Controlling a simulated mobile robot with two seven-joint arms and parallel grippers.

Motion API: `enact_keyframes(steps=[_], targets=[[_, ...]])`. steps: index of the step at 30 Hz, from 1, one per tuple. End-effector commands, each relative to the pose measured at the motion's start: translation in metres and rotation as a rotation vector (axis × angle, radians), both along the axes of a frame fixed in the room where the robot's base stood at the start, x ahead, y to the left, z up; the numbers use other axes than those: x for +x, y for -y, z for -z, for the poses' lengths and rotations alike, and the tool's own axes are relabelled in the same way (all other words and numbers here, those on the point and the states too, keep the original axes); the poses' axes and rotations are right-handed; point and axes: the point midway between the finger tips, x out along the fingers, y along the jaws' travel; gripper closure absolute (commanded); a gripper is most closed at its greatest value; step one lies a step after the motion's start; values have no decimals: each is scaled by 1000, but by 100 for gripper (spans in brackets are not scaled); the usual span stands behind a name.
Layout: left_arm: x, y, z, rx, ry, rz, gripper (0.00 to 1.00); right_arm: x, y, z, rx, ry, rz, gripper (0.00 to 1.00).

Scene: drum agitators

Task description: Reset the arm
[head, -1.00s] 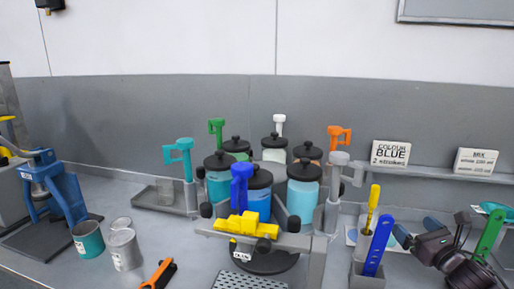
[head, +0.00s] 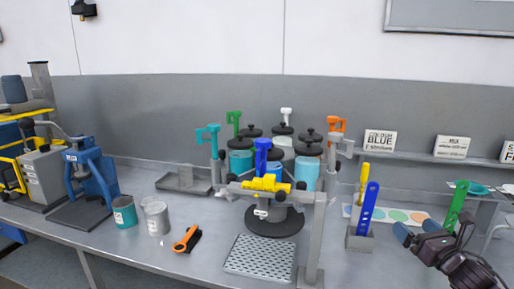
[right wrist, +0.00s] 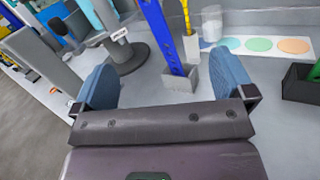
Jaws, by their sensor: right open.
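My right gripper (head: 418,238) is at the right side of the bench in the head view. In the right wrist view my right gripper (right wrist: 162,82) shows two blue fingers wide apart, with nothing between them. It is apart from the blue-handled tool (right wrist: 160,35), which stands in a grey holder (right wrist: 181,80) ahead of it. The drum agitator (head: 275,225) stands at mid bench, with several black-lidded canisters and coloured handles around a yellow part (head: 266,184). My left gripper is not in view.
A perforated drip tray (head: 260,257) lies in front of the agitator. A grey post (head: 314,240) stands beside it. Colour swatches (head: 398,216) and a green-handled tool (head: 456,209) are near my right gripper. Two cans and an orange-handled tool (head: 186,239) sit at left. A blue press (head: 92,180) stands further left.

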Motion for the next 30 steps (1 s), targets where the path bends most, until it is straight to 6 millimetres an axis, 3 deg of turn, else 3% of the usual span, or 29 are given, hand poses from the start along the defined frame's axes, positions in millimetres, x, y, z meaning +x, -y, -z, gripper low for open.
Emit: enact_keyframes(steps=[9,16,23,30], targets=[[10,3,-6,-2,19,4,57,0,0,-1,486,-123,0,0],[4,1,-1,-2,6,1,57,-5,-17,8,958,-226,-7,0],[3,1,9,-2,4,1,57,-30,-40,56,1484,-356,26,0],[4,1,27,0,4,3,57,-80,-71,138,2074,-477,136,0]])
